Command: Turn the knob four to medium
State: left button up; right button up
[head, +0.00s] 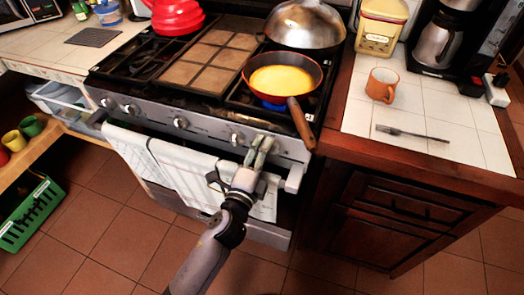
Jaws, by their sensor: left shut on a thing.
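The stove's front panel (208,130) carries a row of round silver knobs. Clear ones are the far left knob (107,102), the one beside it (130,108), a middle knob (180,123) and a knob (236,138) just left of my gripper. My left gripper (259,146) is at the right part of the panel, its fingers closed around a knob there. The fingers hide most of that knob, so its setting cannot be read. My right gripper is out of view.
A pan (284,80) with yellow food sits on the front right burner, its wooden handle (302,124) jutting over the panel near my gripper. Blue shows under the pan. Towels (165,165) hang on the oven rail below. A mug (382,85) and fork (412,134) lie on the right counter.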

pick_arm(q)
jog(key=shift+f, duration=0.25)
jog(key=o, duration=1.2)
jog(key=shift+r, duration=0.1)
jog(key=v, duration=1.2)
jog(key=shift+r, duration=0.1)
